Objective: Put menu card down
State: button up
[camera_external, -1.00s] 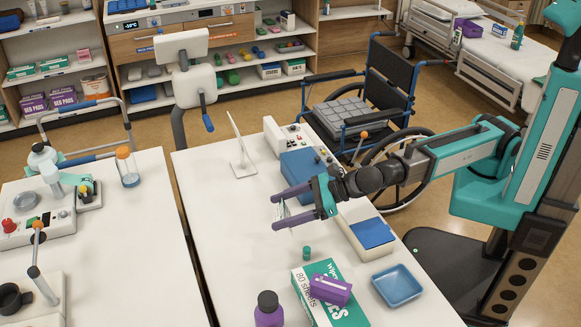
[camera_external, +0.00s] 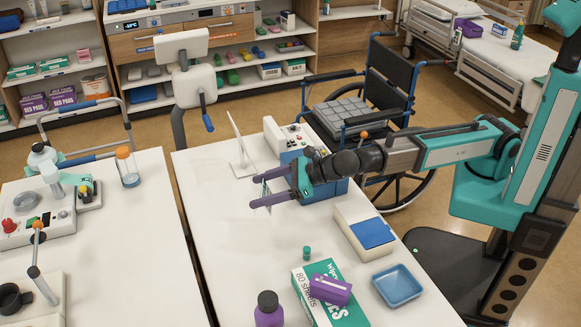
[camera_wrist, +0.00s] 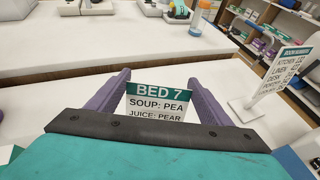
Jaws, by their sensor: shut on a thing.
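The menu card (camera_wrist: 156,102) is white with a green band reading "BED 7" and lines for soup and juice. It stands upright between the two purple fingers of my gripper (camera_wrist: 160,95) in the wrist view. In the external view my gripper (camera_external: 268,190) is shut on the card (camera_external: 264,190), which shows edge-on as a thin strip. The gripper is over the right-hand white table (camera_external: 225,255). I cannot tell whether the card's lower edge touches the table.
A standing sign (camera_external: 241,150) is beyond the gripper, and on the right in the wrist view (camera_wrist: 278,80). A blue box (camera_external: 325,187) is beside my gripper. A white-and-blue box (camera_external: 366,235), blue tray (camera_external: 397,285) and wipes box (camera_external: 322,300) are nearer. The table's left part is clear.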

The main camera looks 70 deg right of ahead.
jog(key=shift+f, duration=2.65)
jog(key=shift+f, duration=1.85)
jog(key=shift+f, duration=0.15)
jog(key=o, duration=1)
jog(key=shift+s+r, duration=0.1)
jog(key=shift+r, duration=0.1)
jog(key=v, duration=0.9)
jog(key=shift+b, duration=0.35)
jog(key=shift+s+d+b, duration=0.1)
jog(key=shift+s+b, duration=0.05)
jog(key=shift+b, duration=0.55)
